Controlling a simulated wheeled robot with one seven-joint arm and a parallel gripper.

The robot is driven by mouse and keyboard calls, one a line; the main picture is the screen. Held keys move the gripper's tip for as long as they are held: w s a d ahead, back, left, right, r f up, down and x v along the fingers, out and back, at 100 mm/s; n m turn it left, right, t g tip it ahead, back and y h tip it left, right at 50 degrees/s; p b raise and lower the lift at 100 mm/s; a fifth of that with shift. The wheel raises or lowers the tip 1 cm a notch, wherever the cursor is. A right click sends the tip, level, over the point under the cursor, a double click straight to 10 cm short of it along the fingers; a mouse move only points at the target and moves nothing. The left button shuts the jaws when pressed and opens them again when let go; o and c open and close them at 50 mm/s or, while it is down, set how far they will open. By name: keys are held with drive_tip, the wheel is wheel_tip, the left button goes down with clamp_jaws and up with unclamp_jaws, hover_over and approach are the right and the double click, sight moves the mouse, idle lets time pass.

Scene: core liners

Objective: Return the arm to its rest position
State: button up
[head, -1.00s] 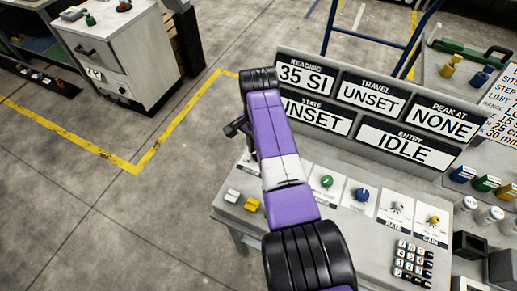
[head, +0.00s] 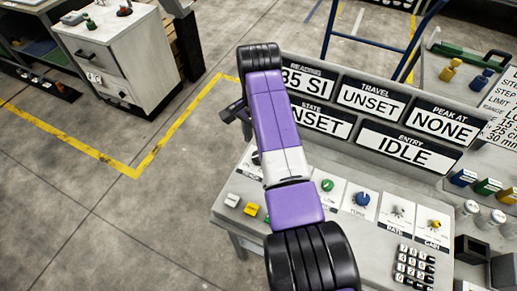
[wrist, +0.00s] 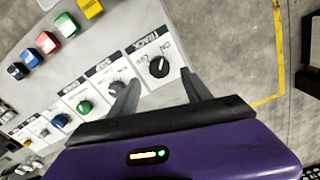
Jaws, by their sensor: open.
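My purple and black arm reaches up across the middle of the head view, in front of the console. My gripper (wrist: 154,92) shows in the wrist view with its two grey fingers apart and nothing between them. It hangs above the console (head: 232,207), near the black TRACK knob (wrist: 159,67) and a grey knob (wrist: 117,87) partly behind the left finger. In the head view the gripper is mostly hidden behind my arm. I cannot tell whether a finger touches the grey knob.
The console's display panel (head: 375,67) stands upright behind the arm and reads IDLE. A keypad (head: 414,265) and several knobs lie right of the arm. A white cabinet (head: 130,60) stands at the upper left. The floor (head: 100,230) at left is clear.

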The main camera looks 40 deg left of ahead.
drive_tip(key=shift+r, duration=0.9)
